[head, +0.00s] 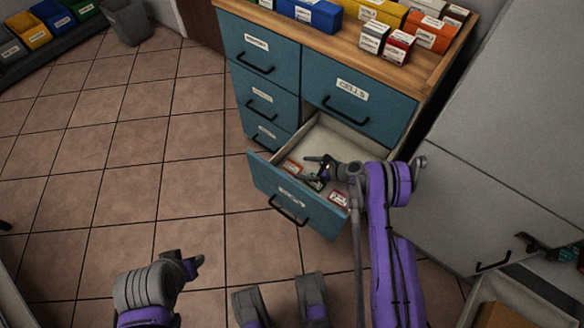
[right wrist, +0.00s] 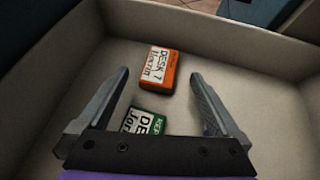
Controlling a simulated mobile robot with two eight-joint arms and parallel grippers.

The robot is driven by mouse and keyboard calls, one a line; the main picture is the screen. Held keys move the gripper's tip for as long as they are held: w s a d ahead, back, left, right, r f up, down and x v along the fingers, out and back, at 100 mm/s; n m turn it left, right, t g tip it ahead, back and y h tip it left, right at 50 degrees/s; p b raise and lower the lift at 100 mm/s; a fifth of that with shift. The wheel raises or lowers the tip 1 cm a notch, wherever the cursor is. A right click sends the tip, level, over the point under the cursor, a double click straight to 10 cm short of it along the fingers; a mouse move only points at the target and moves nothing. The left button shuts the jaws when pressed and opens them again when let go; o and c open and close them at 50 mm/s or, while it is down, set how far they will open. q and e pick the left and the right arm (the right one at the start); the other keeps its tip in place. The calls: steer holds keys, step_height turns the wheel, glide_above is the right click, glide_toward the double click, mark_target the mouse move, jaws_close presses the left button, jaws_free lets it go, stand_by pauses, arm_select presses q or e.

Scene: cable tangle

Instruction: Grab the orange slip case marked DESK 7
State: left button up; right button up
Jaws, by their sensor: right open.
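The orange slip case (right wrist: 156,68) marked DESK 7 lies flat in the open drawer, ahead of my right gripper's fingertips in the right wrist view. In the head view an orange case (head: 293,167) shows at the drawer's left side. My right gripper (right wrist: 164,82) is open and empty, its fingers reaching down into the drawer; it also shows in the head view (head: 318,166). A green case (right wrist: 146,121) lies between the fingers, partly hidden by the gripper's body. My left arm shows at the lower left of the head view, and its jaw state is unclear.
The open drawer (head: 283,191) juts from a teal cabinet (head: 262,52), with its pale walls close around my right gripper. A red-and-white case (head: 339,199) lies near the drawer's front right. Boxes stand on the wooden top. The tiled floor at left is clear.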

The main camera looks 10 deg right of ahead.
mark_target(292, 166)
steer(key=x, duration=0.5)
steer(key=shift+f+b, duration=0.1)
steer(key=shift+b, duration=0.25)
steer(key=c, duration=1.5)
